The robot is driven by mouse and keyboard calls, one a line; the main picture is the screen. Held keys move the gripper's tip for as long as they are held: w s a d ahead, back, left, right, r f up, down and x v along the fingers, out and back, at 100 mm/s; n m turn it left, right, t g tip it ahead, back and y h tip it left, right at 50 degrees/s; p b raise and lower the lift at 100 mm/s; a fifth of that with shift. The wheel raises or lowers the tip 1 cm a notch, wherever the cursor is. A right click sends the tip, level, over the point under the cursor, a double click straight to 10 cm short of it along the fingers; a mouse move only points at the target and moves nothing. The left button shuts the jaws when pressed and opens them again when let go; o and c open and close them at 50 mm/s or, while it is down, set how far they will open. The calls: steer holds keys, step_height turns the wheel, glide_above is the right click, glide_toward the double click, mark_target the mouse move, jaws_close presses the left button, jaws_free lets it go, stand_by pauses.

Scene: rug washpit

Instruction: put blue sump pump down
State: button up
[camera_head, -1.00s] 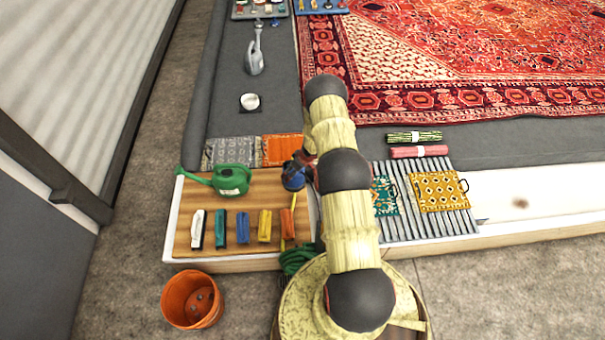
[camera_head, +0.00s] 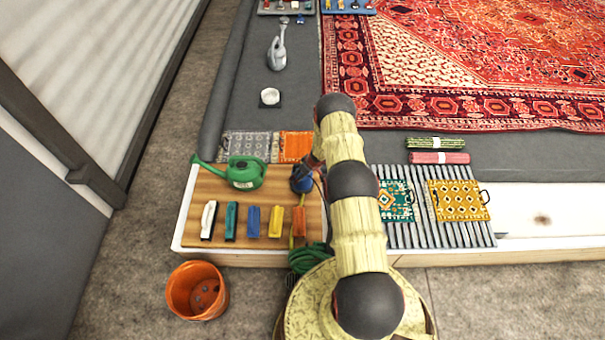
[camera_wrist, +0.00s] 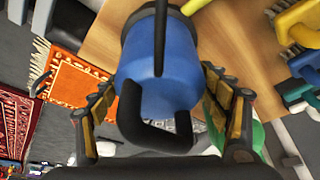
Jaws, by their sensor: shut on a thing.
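The blue sump pump (camera_wrist: 165,62) is a blue cylinder with a dark band and a black handle. In the wrist view it sits between the two fingers of my gripper (camera_wrist: 165,115), which is shut on it. In the head view the pump (camera_head: 301,180) shows at the right end of the wooden board (camera_head: 268,180), partly behind my arm. My gripper is mostly hidden there by the arm. I cannot tell whether the pump's base touches the board.
On the board are a green watering can (camera_head: 245,172) and several coloured brushes (camera_head: 253,221). A coiled green hose (camera_head: 307,258) lies at its front right edge. An orange bucket (camera_head: 198,291) stands on the floor. A slatted rack (camera_head: 420,233) with small patterned rugs is right of my arm.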

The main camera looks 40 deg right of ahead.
steer(key=shift+w, duration=0.1)
steer(key=o, duration=2.1)
